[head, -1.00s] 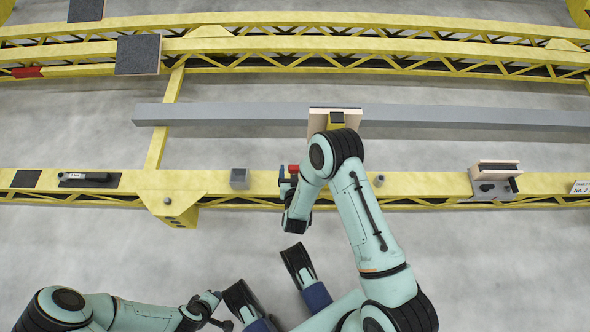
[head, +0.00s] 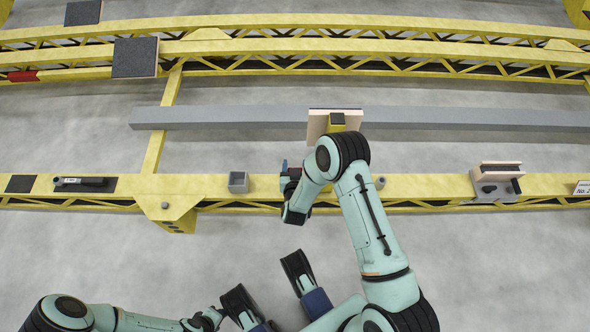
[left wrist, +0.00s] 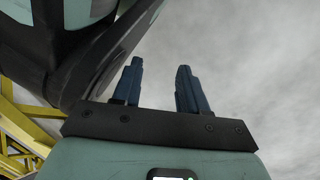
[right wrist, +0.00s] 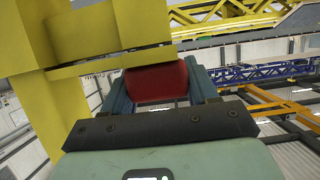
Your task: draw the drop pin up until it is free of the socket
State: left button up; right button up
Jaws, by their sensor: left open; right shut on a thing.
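A red block-like part, seemingly the drop pin's handle, shows in the right wrist view (right wrist: 157,82), between the two blue fingers of my right gripper (right wrist: 158,78). These fingers are shut on it. In the head view my right gripper (head: 289,172) is over the near yellow beam, and its wrist largely hides the red part. The pin's shaft and its socket cannot be made out, so I cannot tell how far the pin is in. My left gripper (left wrist: 160,85) is open and empty, away from the beam, low in the head view.
The near yellow beam (head: 420,187) runs across the head view. A grey open box (head: 238,182) stands on it left of my right gripper. A grey bracket (head: 496,180) is at right. A long grey bar (head: 230,117) lies behind. Yellow structure (right wrist: 90,40) is close to my right gripper.

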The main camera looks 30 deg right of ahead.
jog(key=shift+r, duration=0.1)
notch_tip(320, 180, up, 7)
jog(key=p, duration=0.2)
jog(key=shift+p, duration=0.35)
jog(key=shift+s+a, duration=0.3)
jog(key=shift+s, duration=0.1)
pick_arm(q)
jog(key=w+d+r+t+p, duration=0.1)
jog(key=w+d+r+p, duration=0.1)
jog(key=r, duration=0.5)
jog(key=shift+w+d+r+m+t+h+p, duration=0.3)
jog(key=shift+w+r, duration=0.1)
jog(key=shift+w, duration=0.45)
pick_arm(e)
jog(key=s+a, duration=0.4)
jog(key=s, duration=0.3)
jog(key=s+a, duration=0.5)
jog(key=s, duration=0.2)
jog(key=shift+s, duration=0.3)
pick_arm(q)
jog(key=shift+r, duration=0.15)
jog(key=shift+r+p, duration=0.85)
jog(key=shift+r, duration=0.05)
pick_arm(e)
jog(key=shift+r, duration=0.9)
